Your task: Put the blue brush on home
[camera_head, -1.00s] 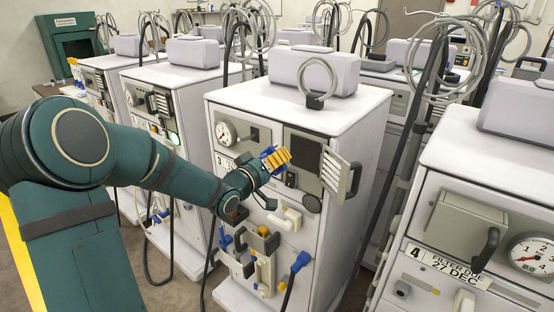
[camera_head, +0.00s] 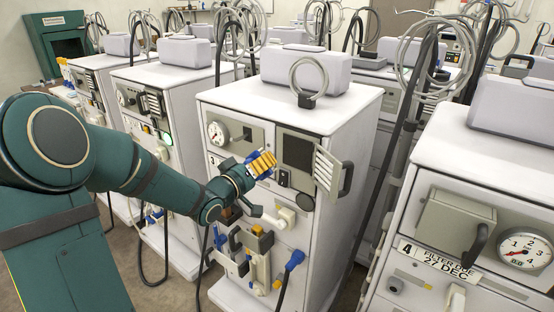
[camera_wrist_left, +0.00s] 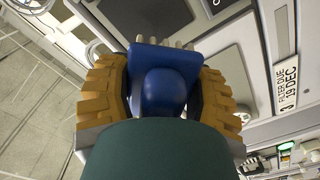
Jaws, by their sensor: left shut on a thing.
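My left gripper (camera_head: 262,164) is in front of the middle dialysis machine (camera_head: 232,105), just below its gauge and dark screen. Its ochre ribbed fingers are shut on the blue brush (camera_wrist_left: 165,90). In the left wrist view, the rounded blue body sits between both fingers (camera_wrist_left: 165,95), with a flat blue edge and pale bristles beyond. In the head view the fingers mostly hide the brush. My right gripper is out of view. I cannot tell which spot is home.
An open grey vented door (camera_head: 327,172) with a black handle sticks out right of my gripper. Below are a white lever, a tan-handled bracket and a blue connector (camera_head: 295,259). Another machine with a gauge (camera_head: 525,248) stands close at right.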

